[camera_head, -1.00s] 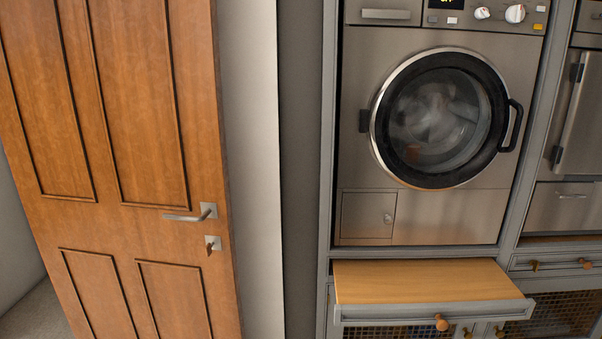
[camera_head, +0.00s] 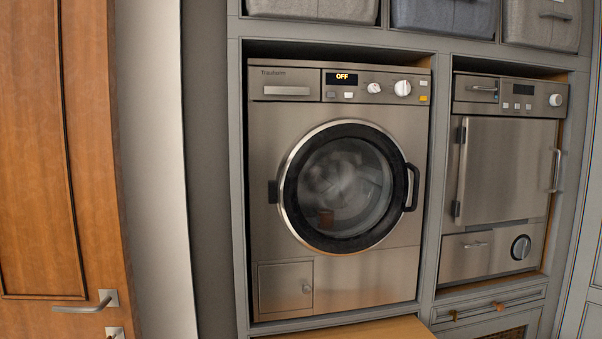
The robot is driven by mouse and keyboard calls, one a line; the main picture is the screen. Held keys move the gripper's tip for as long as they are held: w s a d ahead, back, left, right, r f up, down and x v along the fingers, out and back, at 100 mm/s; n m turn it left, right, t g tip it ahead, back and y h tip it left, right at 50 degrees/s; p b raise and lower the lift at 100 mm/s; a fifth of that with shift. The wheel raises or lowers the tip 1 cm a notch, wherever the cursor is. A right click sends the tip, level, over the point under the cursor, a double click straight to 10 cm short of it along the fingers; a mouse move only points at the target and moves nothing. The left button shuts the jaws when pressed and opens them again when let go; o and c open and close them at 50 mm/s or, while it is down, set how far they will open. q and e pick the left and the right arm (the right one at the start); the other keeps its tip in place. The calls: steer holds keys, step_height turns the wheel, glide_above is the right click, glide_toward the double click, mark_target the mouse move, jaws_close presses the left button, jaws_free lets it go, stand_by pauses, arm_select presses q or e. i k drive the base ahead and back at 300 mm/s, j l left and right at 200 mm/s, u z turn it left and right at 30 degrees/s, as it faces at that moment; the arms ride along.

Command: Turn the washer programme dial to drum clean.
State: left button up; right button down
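The washer (camera_head: 385,285) is a steel front-loader in a grey cabinet, with its round glass door (camera_head: 342,187) shut. Its control panel runs along the top. A small display (camera_head: 341,79) there reads OFF. Two white knobs sit to the right of the display, a smaller one (camera_head: 374,88) and a larger one (camera_head: 402,88). I cannot tell from their markings which is the programme dial or where either points. Neither of my grippers is in view.
A second steel appliance (camera_head: 505,160) stands to the right. A wooden pull-out shelf (camera_head: 365,330) juts out below the washer. A wooden door (camera_head: 40,180) with a lever handle is at the left. Grey bins (camera_head: 445,15) sit above.

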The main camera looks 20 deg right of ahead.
mark_target(401, 88)
steer(key=k+l+u, duration=0.1)
steer(key=l+u, duration=0.3)
steer(key=l, duration=2.95)
